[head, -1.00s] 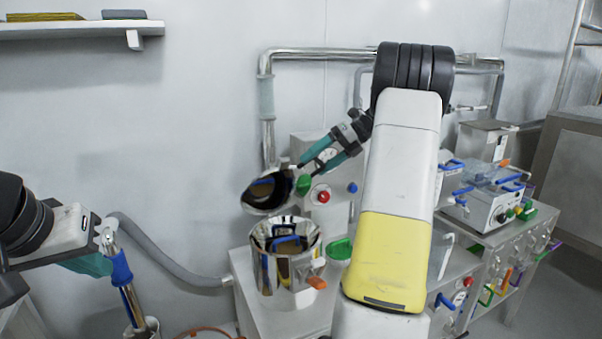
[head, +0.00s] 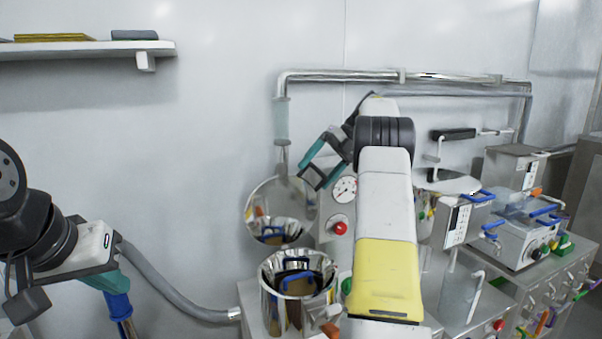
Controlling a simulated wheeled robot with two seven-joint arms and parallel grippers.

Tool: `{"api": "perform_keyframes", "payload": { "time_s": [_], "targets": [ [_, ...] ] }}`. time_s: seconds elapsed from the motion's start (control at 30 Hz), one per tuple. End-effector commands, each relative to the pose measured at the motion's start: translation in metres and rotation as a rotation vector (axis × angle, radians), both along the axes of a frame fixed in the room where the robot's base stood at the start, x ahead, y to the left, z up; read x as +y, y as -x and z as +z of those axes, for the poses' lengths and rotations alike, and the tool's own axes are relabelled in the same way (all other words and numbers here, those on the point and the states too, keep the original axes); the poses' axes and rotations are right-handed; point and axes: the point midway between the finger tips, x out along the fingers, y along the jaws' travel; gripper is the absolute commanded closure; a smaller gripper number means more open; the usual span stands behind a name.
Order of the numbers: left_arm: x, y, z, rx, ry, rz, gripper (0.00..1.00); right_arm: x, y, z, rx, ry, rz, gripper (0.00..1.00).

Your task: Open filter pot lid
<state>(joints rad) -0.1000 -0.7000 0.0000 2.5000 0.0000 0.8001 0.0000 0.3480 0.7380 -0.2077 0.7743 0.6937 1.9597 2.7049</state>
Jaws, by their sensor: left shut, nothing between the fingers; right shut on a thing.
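The filter pot (head: 296,292) is a shiny steel vessel on the cabinet at lower centre, its mouth uncovered. Its round mirror-like lid (head: 268,206) stands steeply raised behind and above the mouth, inner face toward me. My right gripper (head: 308,178) has teal fingers at the lid's upper right edge and is shut on the lid there; the exact grip point is hard to make out. My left gripper (head: 103,284) is at lower left, shut and empty, well away from the pot. Its fingertips are partly hidden near a blue-sleeved pipe (head: 118,304).
A red button (head: 339,228) and a gauge (head: 344,189) sit on the panel behind the pot. A steel pipe (head: 350,75) runs along the wall. Blue-handled equipment (head: 520,235) crowds the right. A grey hose (head: 170,290) crosses at lower left.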

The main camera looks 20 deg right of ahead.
Motion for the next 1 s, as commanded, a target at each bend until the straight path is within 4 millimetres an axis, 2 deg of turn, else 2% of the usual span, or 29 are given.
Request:
{"api": "perform_keyframes", "payload": {
  "time_s": [0.47, 0.5, 0.53, 0.57, 0.87, 1.0],
  "targets": [
    [0.0, 0.0, 0.0, 0.0, 0.0, 0.0, 1.0, -0.0002, -0.0014, -0.0013, 0.011, 0.0, -0.003, 0.94],
    [0.0, 0.0, 0.0, 0.0, 0.0, 0.0, 1.0, -0.0002, -0.0014, -0.0013, 0.011, 0.0, -0.003, 0.13],
    [0.0, 0.0, 0.0, 0.0, 0.0, 0.0, 1.0, -0.0002, -0.0014, -0.0014, 0.011, 0.0, -0.003, 0.07],
    [0.0, 0.0, 0.0, 0.0, 0.0, 0.0, 1.0, -0.0002, -0.0014, -0.0013, 0.011, 0.0, -0.002, 0.05],
    [0.0, 0.0, 0.0, 0.0, 0.0, 0.0, 1.0, -0.0001, -0.0014, -0.0002, 0.009, 0.0, -0.001, 0.05],
    [0.0, 0.0, 0.0, 0.0, 0.0, 0.0, 1.0, -0.0001, -0.0018, 0.0083, 0.007, 0.0, 0.0, 0.05]
  ]
}}
